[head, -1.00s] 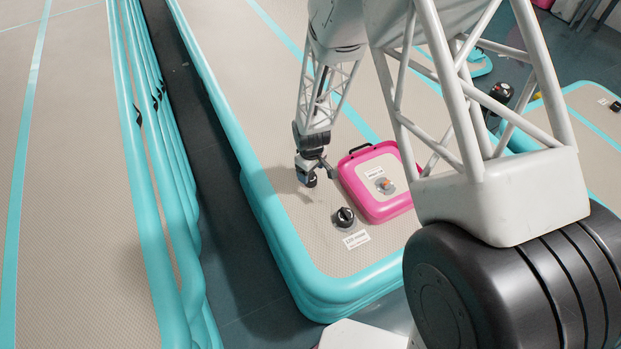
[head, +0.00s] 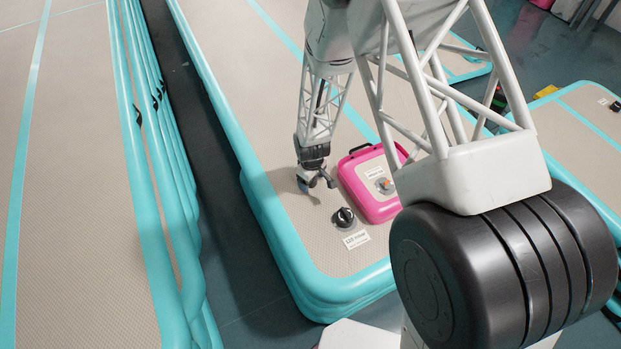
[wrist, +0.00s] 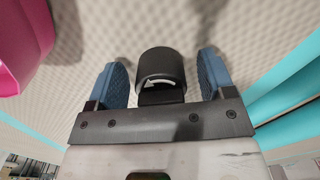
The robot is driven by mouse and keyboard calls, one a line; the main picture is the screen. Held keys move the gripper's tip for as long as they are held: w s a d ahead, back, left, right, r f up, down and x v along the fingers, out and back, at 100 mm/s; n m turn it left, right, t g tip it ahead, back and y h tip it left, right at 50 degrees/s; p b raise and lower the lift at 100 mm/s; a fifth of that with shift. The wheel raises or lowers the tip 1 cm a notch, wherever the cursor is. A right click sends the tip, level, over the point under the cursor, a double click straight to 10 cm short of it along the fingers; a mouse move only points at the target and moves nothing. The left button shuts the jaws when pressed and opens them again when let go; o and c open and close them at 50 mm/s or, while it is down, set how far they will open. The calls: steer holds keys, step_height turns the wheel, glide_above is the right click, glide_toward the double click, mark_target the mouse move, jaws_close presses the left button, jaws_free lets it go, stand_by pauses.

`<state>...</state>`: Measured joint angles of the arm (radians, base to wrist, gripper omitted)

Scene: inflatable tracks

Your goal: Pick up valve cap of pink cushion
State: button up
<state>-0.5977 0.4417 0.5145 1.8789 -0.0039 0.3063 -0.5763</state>
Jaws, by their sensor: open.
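The pink cushion (head: 365,203) lies on the beige mat and has a black handle. Its grey valve (head: 386,185) shows an orange centre with no black cap over it. My gripper (head: 316,188) is low over the mat, just left of the cushion. In the wrist view, a black cap (wrist: 160,66) with a white curved arrow shows between the two open blue fingers (wrist: 163,80), with a gap on both sides. The cushion's edge (wrist: 20,50) shows at the upper left there. In the head view I cannot make out this cap at the gripper.
A black valve knob (head: 344,217) stands on the mat in front of the cushion, beside a white label (head: 356,239). The mat's turquoise rim (head: 270,238) runs along the left and front. A stack of mats (head: 165,220) stands across a dark floor gap (head: 205,190).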

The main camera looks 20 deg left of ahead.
stand_by(0.4)
steer(key=c, duration=1)
steer(key=shift+r, duration=0.15)
steer(key=shift+r, duration=1.7)
steer(key=s+d, duration=0.3)
steer(key=s, duration=0.1)
steer(key=s+d+r, duration=0.1)
steer(key=s+d, duration=0.2)
steer(key=s, duration=0.2)
steer(key=s+d, duration=0.2)
steer(key=s, duration=0.2)
steer(key=shift+s+d+r, duration=0.15)
steer(key=shift+d, duration=0.25)
